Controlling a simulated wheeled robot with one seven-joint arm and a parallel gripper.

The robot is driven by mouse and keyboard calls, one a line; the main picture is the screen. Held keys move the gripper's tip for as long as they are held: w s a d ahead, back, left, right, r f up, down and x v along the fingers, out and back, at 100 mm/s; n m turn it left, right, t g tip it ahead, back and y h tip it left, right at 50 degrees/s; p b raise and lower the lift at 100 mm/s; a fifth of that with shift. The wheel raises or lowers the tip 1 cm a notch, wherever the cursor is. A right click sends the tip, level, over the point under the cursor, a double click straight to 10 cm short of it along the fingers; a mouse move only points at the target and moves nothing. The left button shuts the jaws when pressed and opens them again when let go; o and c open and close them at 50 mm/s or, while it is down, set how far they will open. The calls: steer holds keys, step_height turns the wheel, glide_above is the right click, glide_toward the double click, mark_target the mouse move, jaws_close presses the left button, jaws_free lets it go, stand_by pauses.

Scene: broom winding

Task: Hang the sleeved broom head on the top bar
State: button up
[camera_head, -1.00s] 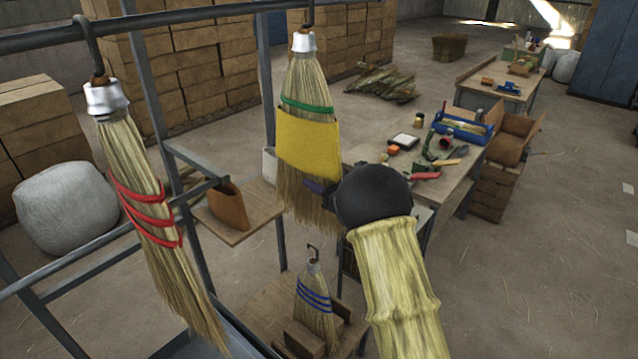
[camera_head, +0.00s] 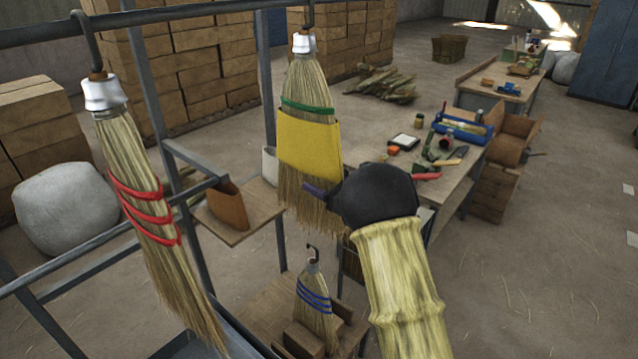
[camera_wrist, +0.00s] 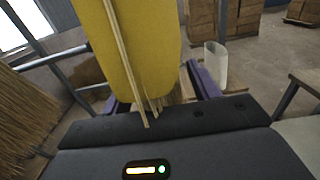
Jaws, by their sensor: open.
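The sleeved broom head (camera_head: 308,150) has a yellow sleeve, green binding and a silver cap. It hangs almost upright by its hook from the top bar (camera_head: 190,14). My gripper (camera_head: 318,190) is open near the lower edge of the sleeve, at the bristles. One purple finger shows there; the other is hidden in the head view. In the wrist view, the yellow sleeve (camera_wrist: 135,45) and bristle ends are close in front, between the purple fingers of the open gripper (camera_wrist: 157,92). I cannot tell whether the fingers touch the broom.
A red-bound broom head (camera_head: 145,200) hangs on the top bar at left. A small blue-bound one (camera_head: 314,300) stands in a wooden holder below. A shelf with a brown pouch (camera_head: 227,205) is at left.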

steer(key=b+v, duration=0.7)
steer(key=v, duration=0.9)
steer(key=shift+s+d, duration=0.1)
steer(key=s+d+f+m+t+h, duration=0.1)
steer(key=d+f+m+h, duration=0.45)
steer(key=m, duration=0.85)
steer(key=s+d+f+m+t+h, duration=0.1)
steer(key=d+f+m+h, duration=0.15)
steer(key=m+h, duration=0.85)
steer(key=s+a+f+m+g+y, duration=0.1)
steer(key=s+f+m+g, duration=0.3)
steer(key=s+m, duration=0.6)
steer(key=s+a+f+m+g+y, duration=0.1)
steer(key=s+f+m+g, duration=0.3)
steer(key=s+m, duration=0.7)
steer(key=shift+s+a+f+g, duration=0.3)
steer(key=shift+s+a+g, duration=0.6)
steer(key=shift+g, duration=0.3)
